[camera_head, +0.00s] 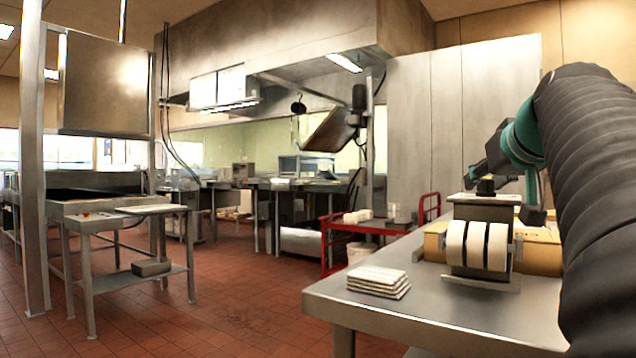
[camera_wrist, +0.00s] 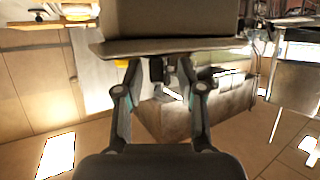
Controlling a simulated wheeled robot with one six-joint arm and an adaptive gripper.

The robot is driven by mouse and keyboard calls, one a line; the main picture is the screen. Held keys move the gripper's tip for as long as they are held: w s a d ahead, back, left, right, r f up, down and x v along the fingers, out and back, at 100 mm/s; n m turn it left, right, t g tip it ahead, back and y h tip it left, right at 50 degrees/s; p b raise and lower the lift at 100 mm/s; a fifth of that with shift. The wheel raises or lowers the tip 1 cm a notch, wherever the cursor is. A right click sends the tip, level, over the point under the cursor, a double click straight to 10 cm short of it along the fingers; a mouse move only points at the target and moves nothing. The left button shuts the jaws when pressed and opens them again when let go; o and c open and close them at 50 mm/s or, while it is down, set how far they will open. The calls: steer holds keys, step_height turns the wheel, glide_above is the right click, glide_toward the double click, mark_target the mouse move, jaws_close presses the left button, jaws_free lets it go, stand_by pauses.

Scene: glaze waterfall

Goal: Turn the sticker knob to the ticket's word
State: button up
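My gripper also shows above the machine in the head view (camera_head: 488,176). No ticket or knob wording is legible.
A stack of white tiles (camera_head: 379,281) lies at the front left of the steel table (camera_head: 430,310). A wooden block or box (camera_head: 540,255) is beside the machine. A red cart (camera_head: 340,243) stands behind.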

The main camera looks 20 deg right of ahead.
steer(key=shift+w+d+f, duration=0.1)
steer(key=shift+w, duration=0.05)
steer(key=shift+d, duration=0.1)
jaws_close()
